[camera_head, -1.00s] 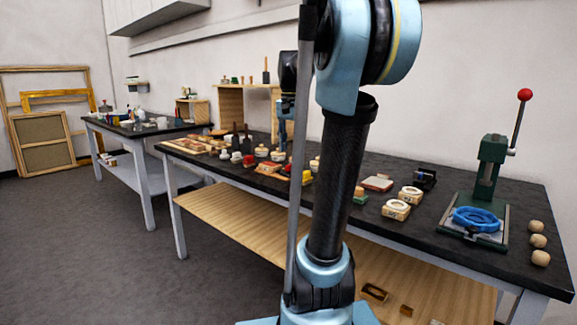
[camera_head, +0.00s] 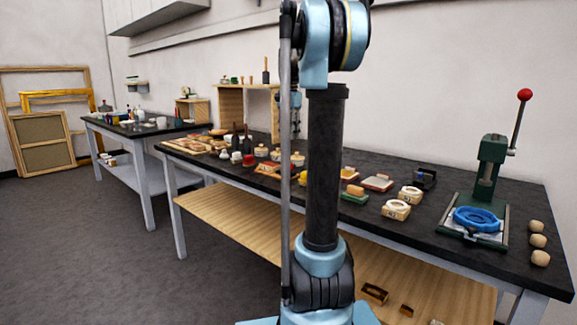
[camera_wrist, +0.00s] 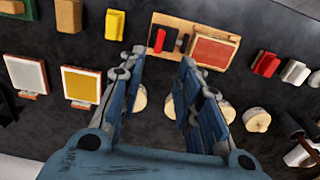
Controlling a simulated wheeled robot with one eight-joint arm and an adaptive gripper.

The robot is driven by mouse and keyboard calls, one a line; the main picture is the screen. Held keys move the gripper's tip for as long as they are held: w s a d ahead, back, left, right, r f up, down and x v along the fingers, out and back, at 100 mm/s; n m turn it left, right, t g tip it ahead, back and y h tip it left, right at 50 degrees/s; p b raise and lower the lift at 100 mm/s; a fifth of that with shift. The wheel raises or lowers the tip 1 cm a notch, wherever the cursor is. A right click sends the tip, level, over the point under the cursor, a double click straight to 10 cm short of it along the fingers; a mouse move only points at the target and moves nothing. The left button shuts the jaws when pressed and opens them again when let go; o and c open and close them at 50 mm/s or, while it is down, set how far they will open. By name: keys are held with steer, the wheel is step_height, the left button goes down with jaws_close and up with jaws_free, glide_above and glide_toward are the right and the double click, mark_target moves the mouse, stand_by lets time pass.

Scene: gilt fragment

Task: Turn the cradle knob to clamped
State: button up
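No part in view can be named for certain as the cradle knob. A green press (camera_head: 490,165) with a red-balled lever stands at the right of the near bench, with a blue ring (camera_head: 476,219) on its base plate. A small dark part shows at the plate's front, too small to make out. My gripper (camera_wrist: 162,66) is open and empty, its two blue fingers apart above the dark bench top. Beyond the fingertips in the wrist view lies a wooden board (camera_wrist: 232,38) with an upright red piece (camera_wrist: 160,40) and a reddish pad (camera_wrist: 213,52).
Pale round pieces (camera_wrist: 256,119) lie beneath and beside the fingers. White and yellow framed tiles (camera_wrist: 81,85), a yellow block (camera_wrist: 115,24) and a red block (camera_wrist: 266,63) lie around. Wooden knobs (camera_head: 537,241) stand at the bench's right end. My arm hides part of the bench.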

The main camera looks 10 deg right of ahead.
mark_target(289, 168)
step_height(289, 168, down, 13)
steer(key=shift+r, duration=0.1)
stand_by(0.3)
jaws_close()
